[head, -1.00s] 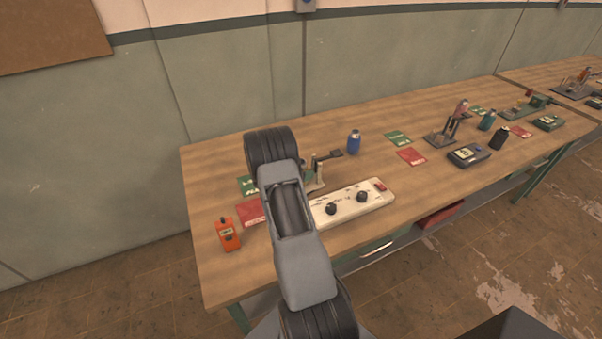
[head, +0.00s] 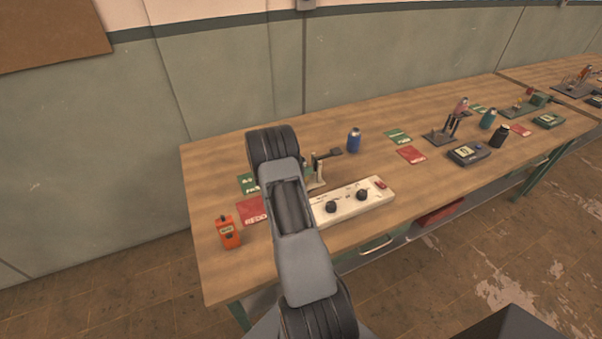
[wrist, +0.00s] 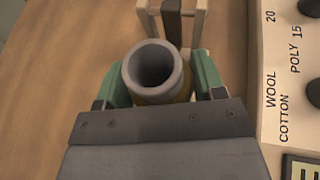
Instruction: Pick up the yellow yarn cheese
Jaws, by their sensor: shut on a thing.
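In the wrist view, the yellow yarn cheese (wrist: 172,96) shows as a grey open-ended tube with a strip of yellow below its rim. It sits between the green fingers of my gripper (wrist: 162,78). The gripper is shut on it. Most of the yarn is hidden by the tube and the gripper body. I cannot tell whether the yarn cheese touches the table.
A white control box (head: 350,204) with dark knobs lies right of my arm. Behind it are a stand with a dark lever (head: 325,158) and a blue bottle (head: 354,140). An orange meter (head: 228,232) and a red card (head: 252,212) lie left. The table's back left is clear.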

